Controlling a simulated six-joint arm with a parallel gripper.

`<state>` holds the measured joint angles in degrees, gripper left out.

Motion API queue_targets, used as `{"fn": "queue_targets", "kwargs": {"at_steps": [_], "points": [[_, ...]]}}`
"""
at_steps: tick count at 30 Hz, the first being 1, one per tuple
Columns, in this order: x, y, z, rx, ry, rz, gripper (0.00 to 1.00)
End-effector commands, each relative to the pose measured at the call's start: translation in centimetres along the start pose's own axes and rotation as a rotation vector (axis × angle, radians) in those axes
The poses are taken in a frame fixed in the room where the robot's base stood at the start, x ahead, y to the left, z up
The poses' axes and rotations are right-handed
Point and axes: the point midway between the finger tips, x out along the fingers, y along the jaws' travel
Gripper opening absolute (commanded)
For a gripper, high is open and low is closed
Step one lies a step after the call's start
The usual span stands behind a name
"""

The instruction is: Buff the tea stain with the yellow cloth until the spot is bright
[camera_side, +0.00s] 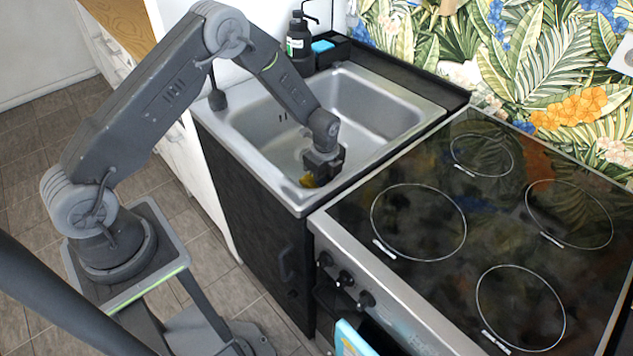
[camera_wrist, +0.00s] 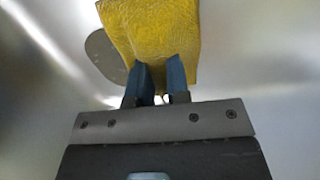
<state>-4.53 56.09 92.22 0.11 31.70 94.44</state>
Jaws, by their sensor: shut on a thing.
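My gripper (camera_side: 315,176) is down inside the near end of the steel sink (camera_side: 243,126). In the wrist view its two dark blue fingers (camera_wrist: 160,78) are shut on the yellow cloth (camera_wrist: 152,35), which spreads out beyond the fingertips. In the side view only a small yellow bit of the cloth (camera_side: 307,182) shows below the gripper. A rounded grey-brown patch (camera_wrist: 103,54) on the metal shows at the cloth's left edge in the wrist view, partly covered by it. It looks like the tea stain. The side view does not show it, as the gripper hides that spot.
The sink walls stand close around my gripper; the far part of the basin (camera_side: 372,105) is clear. A black glass cooktop (camera_side: 420,262) lies to the right. A dark soap bottle (camera_side: 299,42) and a blue sponge (camera_side: 322,46) stand behind the sink.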

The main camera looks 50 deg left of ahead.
Motion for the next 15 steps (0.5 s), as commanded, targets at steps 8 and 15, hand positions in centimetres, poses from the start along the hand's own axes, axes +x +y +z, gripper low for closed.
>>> {"fn": "queue_targets", "kwargs": {"at_steps": [8, 15], "points": [[0.1, -2.6, 0.0, 0.0, -0.001, -0.002, 0.0], [0.0, -2.0, 0.0, 0.0, 0.0, 0.002, 0.0]]}}
